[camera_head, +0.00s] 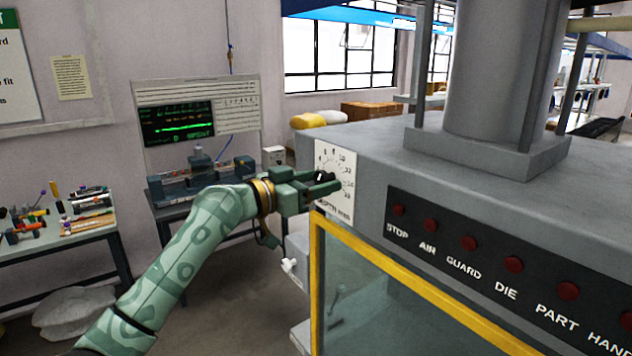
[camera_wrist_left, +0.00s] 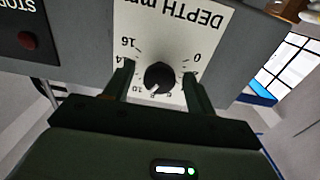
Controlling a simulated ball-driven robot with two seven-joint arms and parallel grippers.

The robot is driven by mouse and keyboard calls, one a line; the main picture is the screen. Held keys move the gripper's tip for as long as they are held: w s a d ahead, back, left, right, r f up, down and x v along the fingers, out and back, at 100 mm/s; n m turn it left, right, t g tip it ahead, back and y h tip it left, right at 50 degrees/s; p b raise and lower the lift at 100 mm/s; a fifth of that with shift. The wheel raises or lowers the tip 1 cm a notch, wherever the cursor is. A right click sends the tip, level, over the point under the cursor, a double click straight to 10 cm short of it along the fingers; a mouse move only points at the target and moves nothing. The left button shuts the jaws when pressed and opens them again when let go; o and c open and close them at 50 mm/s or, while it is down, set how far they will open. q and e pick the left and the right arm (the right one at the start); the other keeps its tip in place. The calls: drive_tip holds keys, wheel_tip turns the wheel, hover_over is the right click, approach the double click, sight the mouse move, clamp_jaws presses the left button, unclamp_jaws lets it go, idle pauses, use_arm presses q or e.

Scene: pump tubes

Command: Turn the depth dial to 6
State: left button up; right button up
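The depth dial is a black round knob (camera_wrist_left: 159,77) on a white numbered plate (camera_head: 335,200) marked DEPTH MM, fixed to the grey machine's front corner. My left gripper (camera_head: 322,186) is at the knob. In the left wrist view the plate appears upside down, and the two fingers stand on either side of the knob, with a visible gap on each side. A small pale mark shows on the knob's lower edge there, but I cannot tell which number it points to. The fingers and gripper body hide part of the scale. My right gripper is not in view.
A black panel with red buttons (camera_head: 469,243) runs along the machine front, right of the dial. A yellow frame (camera_head: 400,278) borders the window below. A bench with a green-lit screen (camera_head: 177,122) stands behind my left arm, and a tool table (camera_head: 60,240) is at left.

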use_arm(q)
drive_tip(key=c, duration=0.9)
drive_tip(key=shift+n, duration=0.3)
drive_tip(key=n+p, duration=0.3)
drive_tip(key=n, duration=0.2)
drive_tip(key=shift+r+n+p, duration=0.1)
drive_tip(key=shift+n+p, duration=0.2)
drive_tip(key=shift+p, duration=0.05)
drive_tip(key=n+p, duration=0.3)
drive_tip(key=n, duration=0.2)
drive_tip(key=shift+n, duration=0.4)
drive_tip(key=o, duration=1)
